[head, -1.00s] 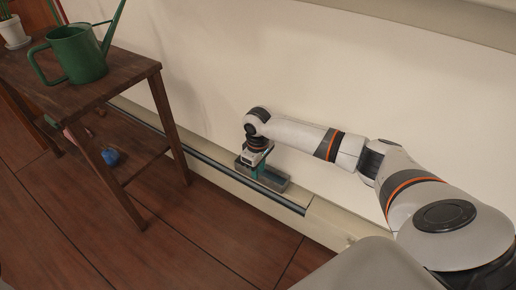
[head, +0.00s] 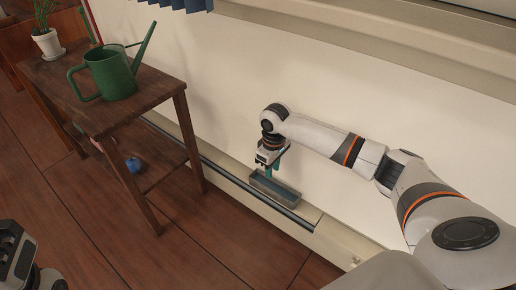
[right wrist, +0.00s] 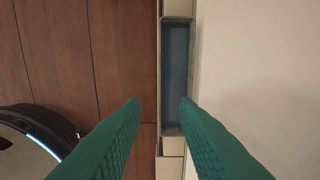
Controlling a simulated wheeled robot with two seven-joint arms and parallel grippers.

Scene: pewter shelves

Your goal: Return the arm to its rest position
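My right gripper (head: 273,172) points down from my right arm, over the low ledge along the wall. In the right wrist view its two green fingers (right wrist: 160,103) stand apart with nothing between them. A grey open box (head: 277,188) rests on the ledge below the fingers. It also shows in the right wrist view (right wrist: 176,65), under and past the fingertips. A grey and dark part of my left arm's end shows at the lower left edge of the head view; its fingers cannot be made out.
A dark wooden table (head: 155,105) stands at the left with a green watering can (head: 113,75) and a potted plant (head: 47,43). A blue thing (head: 133,165) lies on its lower shelf. The wall (head: 240,85) rises behind the ledge. The wooden floor (head: 190,255) in front is clear.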

